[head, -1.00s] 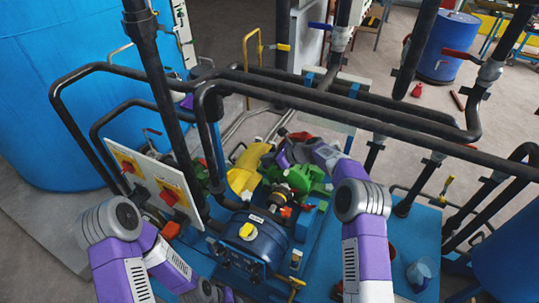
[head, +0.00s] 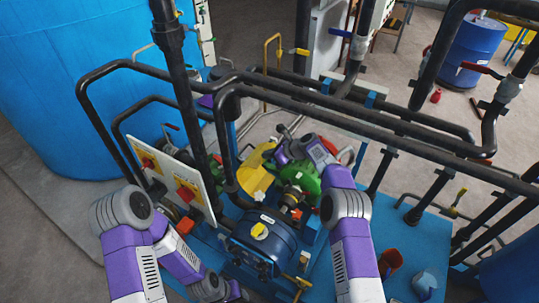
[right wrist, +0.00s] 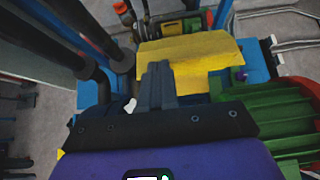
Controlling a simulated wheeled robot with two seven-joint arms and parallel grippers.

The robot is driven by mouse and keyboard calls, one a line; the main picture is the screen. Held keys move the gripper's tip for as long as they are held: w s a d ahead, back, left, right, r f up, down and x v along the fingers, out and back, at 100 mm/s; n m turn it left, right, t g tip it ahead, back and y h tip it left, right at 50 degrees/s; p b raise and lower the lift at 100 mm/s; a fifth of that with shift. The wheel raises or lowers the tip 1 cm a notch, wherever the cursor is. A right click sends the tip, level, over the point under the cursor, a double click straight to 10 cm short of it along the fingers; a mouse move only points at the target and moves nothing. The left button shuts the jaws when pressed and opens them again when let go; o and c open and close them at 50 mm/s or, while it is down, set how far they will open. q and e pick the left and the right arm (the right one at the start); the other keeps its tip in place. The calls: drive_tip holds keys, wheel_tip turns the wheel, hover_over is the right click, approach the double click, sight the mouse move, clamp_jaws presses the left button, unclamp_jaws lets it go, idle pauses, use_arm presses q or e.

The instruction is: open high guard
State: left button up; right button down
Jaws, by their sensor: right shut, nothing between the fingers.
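A yellow guard (head: 255,175) sits beside the green machine part (head: 302,177) in the middle of the skid in the head view. It also shows in the right wrist view (right wrist: 190,52), just beyond my fingers. My right gripper (head: 281,152) is at the far right side of the guard, its fingers partly hidden by the wrist. In the right wrist view the fingers (right wrist: 156,72) are together and empty, overlapping the guard's near edge; I cannot tell whether they touch it. My left arm reaches in at the lower left, but its gripper is not visible.
Black pipes (head: 350,115) cross above the skid, close over my right arm. A panel with red-and-yellow switches (head: 170,180) stands left of the guard. A blue motor (head: 262,238) is in front. A red cup (head: 390,262) stands on the right of the blue base.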

drive_tip(key=v, duration=0.7)
drive_tip(key=shift+d+r+b, duration=0.15)
drive_tip(key=shift+d+b, duration=0.05)
drive_tip(key=shift+b, duration=0.25)
drive_tip(key=shift+s, duration=0.15)
